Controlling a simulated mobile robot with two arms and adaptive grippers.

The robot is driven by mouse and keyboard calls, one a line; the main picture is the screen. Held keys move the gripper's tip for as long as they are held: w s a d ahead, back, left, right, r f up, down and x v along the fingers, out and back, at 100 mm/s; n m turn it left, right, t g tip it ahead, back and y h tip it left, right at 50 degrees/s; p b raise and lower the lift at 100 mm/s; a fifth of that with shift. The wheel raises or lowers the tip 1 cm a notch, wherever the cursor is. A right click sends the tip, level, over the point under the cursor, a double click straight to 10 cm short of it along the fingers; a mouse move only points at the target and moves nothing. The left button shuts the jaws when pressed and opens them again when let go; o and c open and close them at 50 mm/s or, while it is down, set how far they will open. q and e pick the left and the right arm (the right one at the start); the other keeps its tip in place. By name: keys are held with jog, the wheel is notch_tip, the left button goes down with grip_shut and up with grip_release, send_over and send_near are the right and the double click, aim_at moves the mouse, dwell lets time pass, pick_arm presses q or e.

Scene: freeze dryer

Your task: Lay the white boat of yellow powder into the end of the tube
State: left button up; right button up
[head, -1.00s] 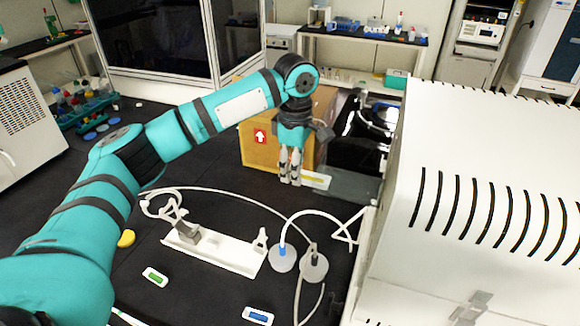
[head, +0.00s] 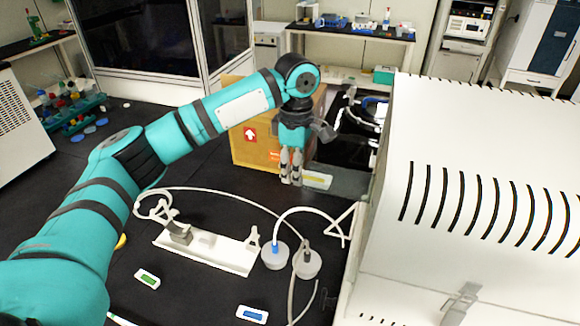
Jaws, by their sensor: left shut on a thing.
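My left gripper (head: 291,181) points down in front of the cardboard box and is shut on the white boat. The boat (head: 321,184) sticks out to the right of the fingertips, with a yellow strip of powder on it. Just right of the boat is a grey, glassy surface (head: 346,182) that may be the tube's end; I cannot tell its opening or whether the boat touches it. The boat's left end is hidden by the fingers. My right gripper is not in view.
A large white slotted housing (head: 480,190) fills the right side. The cardboard box (head: 255,150) stands behind the gripper. A white stand (head: 207,249), two round grey-capped vessels (head: 275,257) and looped white hoses lie in front on the black bench.

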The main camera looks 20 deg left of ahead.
pick_arm(q)
jog(key=o, duration=1)
jog(key=shift+r, duration=0.15)
jog(key=shift+r, duration=1.3)
jog(key=shift+s+a+r, duration=0.1)
jog(key=shift+a+r, duration=0.4)
jog(key=shift+r, duration=0.3)
jog(key=shift+w+a+r, duration=0.1)
jog(key=shift+a+r, duration=0.4)
jog(key=shift+r, duration=0.35)
jog(key=shift+s+a+r, duration=0.1)
jog(key=shift+a+r, duration=0.4)
jog(key=shift+r, duration=0.3)
